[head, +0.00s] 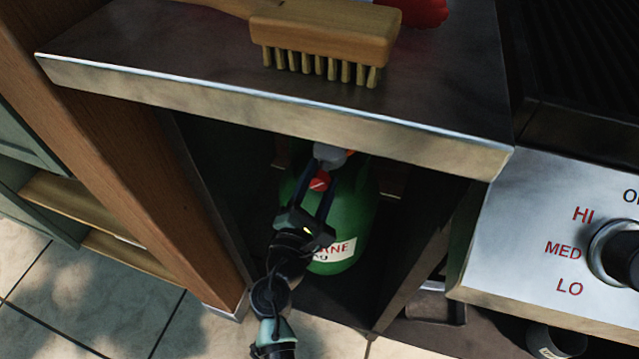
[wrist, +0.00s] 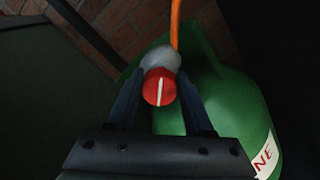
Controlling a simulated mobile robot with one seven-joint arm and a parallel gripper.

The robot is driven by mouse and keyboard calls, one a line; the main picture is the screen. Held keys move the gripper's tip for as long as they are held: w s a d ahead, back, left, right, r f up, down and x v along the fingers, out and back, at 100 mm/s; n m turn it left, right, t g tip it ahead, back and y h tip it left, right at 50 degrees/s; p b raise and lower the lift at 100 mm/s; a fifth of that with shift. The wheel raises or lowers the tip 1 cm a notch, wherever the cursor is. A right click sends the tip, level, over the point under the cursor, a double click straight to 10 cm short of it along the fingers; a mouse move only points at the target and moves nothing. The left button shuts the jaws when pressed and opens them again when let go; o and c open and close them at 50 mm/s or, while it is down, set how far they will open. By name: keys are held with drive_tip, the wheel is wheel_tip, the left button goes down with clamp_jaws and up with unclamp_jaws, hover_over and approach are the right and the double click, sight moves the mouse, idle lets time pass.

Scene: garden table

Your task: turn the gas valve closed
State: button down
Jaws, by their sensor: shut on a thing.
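The gas valve has a red knob (wrist: 159,87) with a white line on its face, on a grey fitting (wrist: 161,60) at the top of a green gas bottle (wrist: 235,112). In the wrist view the line runs nearly upright. The knob also shows in the head view (head: 319,181), and the bottle (head: 352,225) stands in the cabinet under the steel shelf. My gripper (head: 323,180) reaches in from below with its two fingers on either side of the knob. It is shut on the knob; in the wrist view (wrist: 159,93) the fingertips partly hide behind its sides.
An orange hose (wrist: 175,22) rises from the fitting. The steel shelf (head: 200,85) overhangs the bottle, with a wooden brush (head: 325,35) on it. Cabinet walls stand close on both sides. The grill's control panel (head: 540,240) is at the right.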

drive_tip(key=m+b, duration=0.2)
drive_tip(key=m, duration=0.2)
drive_tip(key=shift+f+m+b, duration=0.3)
drive_tip(key=shift+b, duration=0.1)
drive_tip(key=shift+m+b, duration=1.05)
drive_tip(key=shift+m, duration=0.75)
drive_tip(key=shift+r, duration=0.1)
drive_tip(key=shift+c, duration=1.7)
unclamp_jaws()
drive_tip(key=p+v, duration=0.2)
drive_tip(key=v, duration=1.1)
drive_tip(key=shift+r, duration=0.1)
